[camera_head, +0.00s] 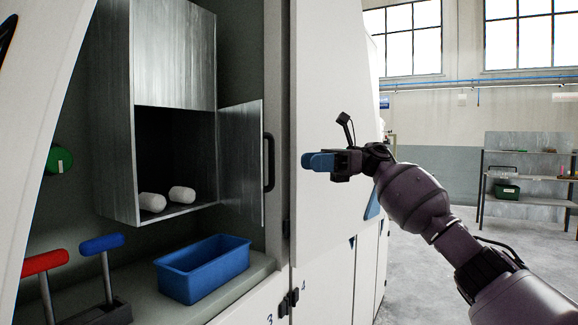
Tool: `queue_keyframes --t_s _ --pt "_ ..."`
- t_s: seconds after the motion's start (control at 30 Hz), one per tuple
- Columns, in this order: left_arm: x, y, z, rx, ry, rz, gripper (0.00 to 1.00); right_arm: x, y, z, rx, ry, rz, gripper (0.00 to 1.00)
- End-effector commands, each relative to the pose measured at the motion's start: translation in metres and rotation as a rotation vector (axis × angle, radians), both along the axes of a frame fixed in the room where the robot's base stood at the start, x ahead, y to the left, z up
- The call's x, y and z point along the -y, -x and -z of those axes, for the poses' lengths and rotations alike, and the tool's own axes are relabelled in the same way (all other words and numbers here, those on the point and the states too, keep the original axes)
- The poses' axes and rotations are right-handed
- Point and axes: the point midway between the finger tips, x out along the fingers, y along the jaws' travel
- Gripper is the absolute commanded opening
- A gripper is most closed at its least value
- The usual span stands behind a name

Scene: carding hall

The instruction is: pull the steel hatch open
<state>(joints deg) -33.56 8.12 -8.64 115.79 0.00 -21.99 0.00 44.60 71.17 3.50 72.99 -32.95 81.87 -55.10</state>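The steel hatch (241,165) is a brushed metal door on the right side of a steel box (174,55). It stands swung open, out from the box's dark opening. A black bar handle (269,162) shows at the hatch's free edge. My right gripper (318,161), with blue fingertips, is to the right of the handle, apart from it, in front of the white machine panel. Its fingertips overlap in this view, so any gap between them cannot be told. Nothing shows held in it. My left gripper is not in view.
Two white rolls (182,194) lie inside the box. A blue bin (203,269) stands on the ledge below. Levers with a red grip (46,262) and a blue grip (101,244) stand at lower left. A shelf rack (527,177) is far right, with open floor before it.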

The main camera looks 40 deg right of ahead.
Motion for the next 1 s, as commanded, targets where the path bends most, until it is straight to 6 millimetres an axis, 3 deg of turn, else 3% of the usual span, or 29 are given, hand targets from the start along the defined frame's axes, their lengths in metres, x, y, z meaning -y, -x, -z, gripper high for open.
queue_keyframes --t_s 0.5,0.7,1.0 --pt "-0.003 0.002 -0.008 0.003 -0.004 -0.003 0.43 -0.077 -0.021 -0.002 0.002 0.001 -0.003 0.38" --pt "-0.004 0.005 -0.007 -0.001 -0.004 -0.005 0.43 -0.092 -0.026 -0.001 0.001 0.0 -0.001 0.38" --pt "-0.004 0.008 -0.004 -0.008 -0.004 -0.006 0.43 -0.096 -0.027 0.0 0.0 0.0 0.0 0.38"
